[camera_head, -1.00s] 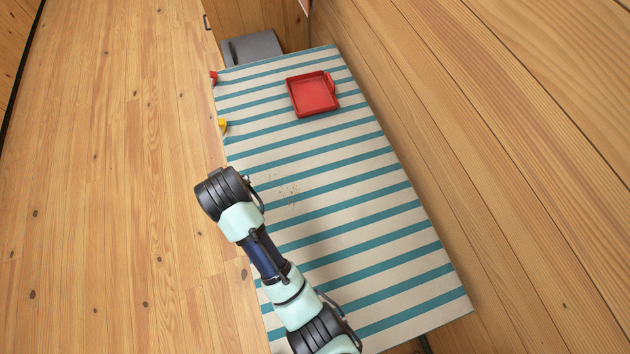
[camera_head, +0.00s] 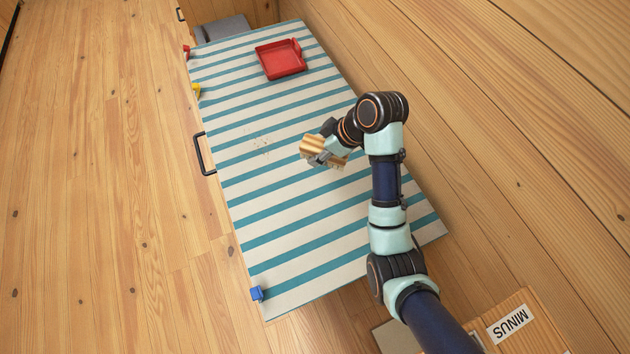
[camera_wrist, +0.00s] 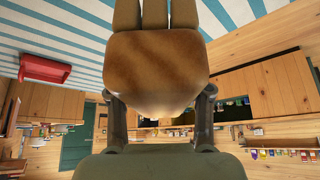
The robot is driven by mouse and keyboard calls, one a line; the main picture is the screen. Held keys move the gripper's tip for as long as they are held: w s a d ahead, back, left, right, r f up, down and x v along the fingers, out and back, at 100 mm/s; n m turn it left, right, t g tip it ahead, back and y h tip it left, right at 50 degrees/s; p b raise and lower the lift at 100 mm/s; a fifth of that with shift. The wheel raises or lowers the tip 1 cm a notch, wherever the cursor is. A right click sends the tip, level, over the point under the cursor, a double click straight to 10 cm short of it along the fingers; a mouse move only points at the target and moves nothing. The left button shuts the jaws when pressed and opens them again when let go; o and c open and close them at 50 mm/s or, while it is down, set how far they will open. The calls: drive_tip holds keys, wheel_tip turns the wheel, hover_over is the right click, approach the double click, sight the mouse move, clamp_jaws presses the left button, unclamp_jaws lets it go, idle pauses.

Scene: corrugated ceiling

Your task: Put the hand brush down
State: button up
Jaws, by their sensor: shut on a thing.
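The hand brush (camera_head: 316,145) is a tan, wooden-looking piece held above the striped table, right of the scattered crumbs. My gripper (camera_head: 326,158) is shut on it. In the wrist view the brown brush (camera_wrist: 158,68) fills the middle, between the two dark fingers of my gripper (camera_wrist: 160,110), with lighter finger-like parts at the top edge. Its underside and its exact height above the cloth cannot be told.
The table (camera_head: 300,215) has a teal-and-cream striped top. A red dustpan (camera_head: 280,60) lies at its far end. Small crumbs (camera_head: 262,147) lie left of the gripper. Red, yellow (camera_head: 196,90) and blue (camera_head: 257,294) items sit along the left edge. A wooden wall bounds the right side.

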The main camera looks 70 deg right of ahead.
sight(315, 187)
drive_tip(key=shift+s, duration=0.2)
drive_tip(key=shift+w+d+f, duration=0.1)
wheel_tip(315, 187, down, 20)
drive_tip(key=b, duration=0.3)
drive_tip(key=shift+d, duration=0.1)
drive_tip(key=o, duration=1)
drive_tip(key=shift+b, duration=0.3)
